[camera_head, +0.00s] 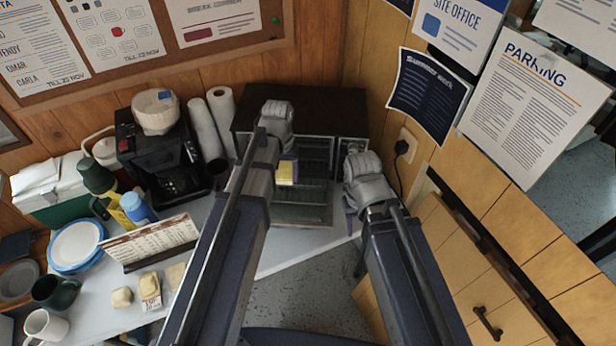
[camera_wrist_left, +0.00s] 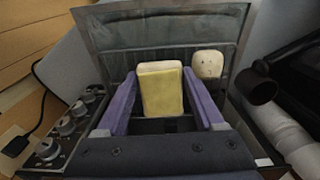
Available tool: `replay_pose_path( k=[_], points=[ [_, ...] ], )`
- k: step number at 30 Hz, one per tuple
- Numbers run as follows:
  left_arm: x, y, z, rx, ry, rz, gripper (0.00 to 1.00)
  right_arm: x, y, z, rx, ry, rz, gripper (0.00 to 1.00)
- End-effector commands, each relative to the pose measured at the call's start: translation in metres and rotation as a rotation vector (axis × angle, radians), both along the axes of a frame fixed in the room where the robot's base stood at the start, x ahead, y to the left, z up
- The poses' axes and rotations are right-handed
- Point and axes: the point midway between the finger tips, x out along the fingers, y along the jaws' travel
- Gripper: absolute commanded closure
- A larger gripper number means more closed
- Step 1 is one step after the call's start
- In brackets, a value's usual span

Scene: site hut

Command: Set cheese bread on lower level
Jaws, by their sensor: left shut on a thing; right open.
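A yellow block with a cream-coloured end, apparently the cheese bread (camera_head: 286,173), is held in my left gripper (camera_wrist_left: 163,100). In the left wrist view the cheese bread (camera_wrist_left: 162,90) sits between the two purple fingers, which are shut on it. It is over the lowered glass door of the small dark oven (camera_head: 345,100). A rounded cream piece (camera_wrist_left: 208,64) shows against the door (camera_wrist_left: 120,45) beside the held block; my left arm seems to hide it in the head view. My right gripper (camera_head: 352,212) is open and empty right of the oven door. The oven's levels are largely hidden.
More bread-like pieces (camera_head: 121,297) lie on the white counter, front left, near a standing card (camera_head: 150,243). A coffee maker (camera_head: 160,150) and paper rolls (camera_head: 222,108) stand left of the oven. Oven knobs (camera_wrist_left: 68,126) are on one side. Floor shows below the counter edge.

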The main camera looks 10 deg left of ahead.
Motion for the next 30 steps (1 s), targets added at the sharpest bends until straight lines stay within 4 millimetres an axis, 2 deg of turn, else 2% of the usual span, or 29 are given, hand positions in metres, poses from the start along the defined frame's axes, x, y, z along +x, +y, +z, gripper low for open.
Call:
replay_pose_path(
  k=[8,14,22,30],
  points=[
    [0.001,0.0,0.001,0.0,0.0,-0.008,0.84,0.0,0.0,0.001,0.0,0.0,0.0,0.5],
    [0.001,0.0,-0.018,0.0,0.0,-0.008,0.84,0.0,0.0,-0.018,0.0,0.0,0.0,0.5],
    [0.001,0.0,-0.059,0.0,0.0,-0.008,0.84,0.0,0.0,-0.059,0.0,0.0,0.0,0.5],
    [0.001,0.0,-0.062,0.0,0.0,-0.008,0.84,0.0,0.0,-0.062,0.0,0.0,0.0,0.5]
  ],
)
